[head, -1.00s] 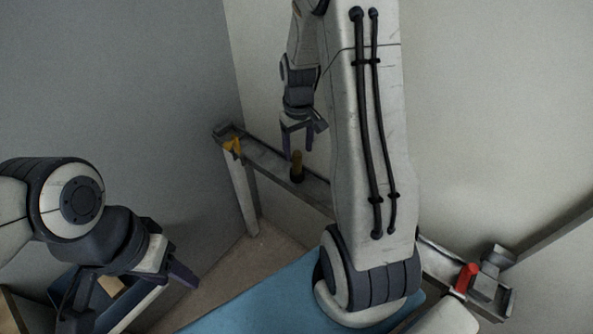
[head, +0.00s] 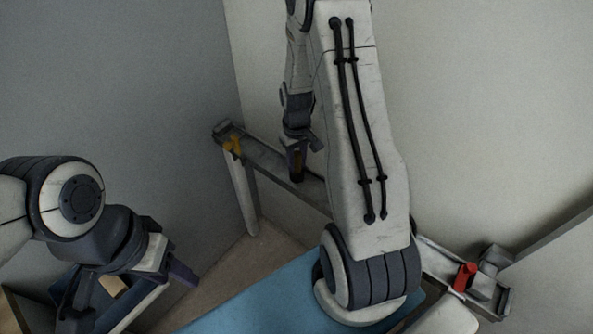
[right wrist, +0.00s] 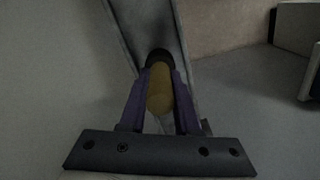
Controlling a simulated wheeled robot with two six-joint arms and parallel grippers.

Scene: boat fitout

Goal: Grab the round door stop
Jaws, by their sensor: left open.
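A yellow cylinder with a dark round end, which looks like the round door stop (right wrist: 160,92), stands on the narrow grey ledge along the wall. In the head view it is mostly hidden by my right gripper (head: 296,168). In the right wrist view the purple fingers of my right gripper (right wrist: 160,98) lie on both sides of the yellow cylinder, very close to it. I cannot tell whether they press on it. My left gripper (head: 132,292) is open and empty at the lower left, far from the ledge.
A yellow piece (head: 233,146) sits at the ledge's (head: 267,162) left end. A red cylinder (head: 464,277) stands towards its right end, near a grey block (head: 495,259). A blue surface (head: 262,300) lies below. A wall stands close behind the ledge.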

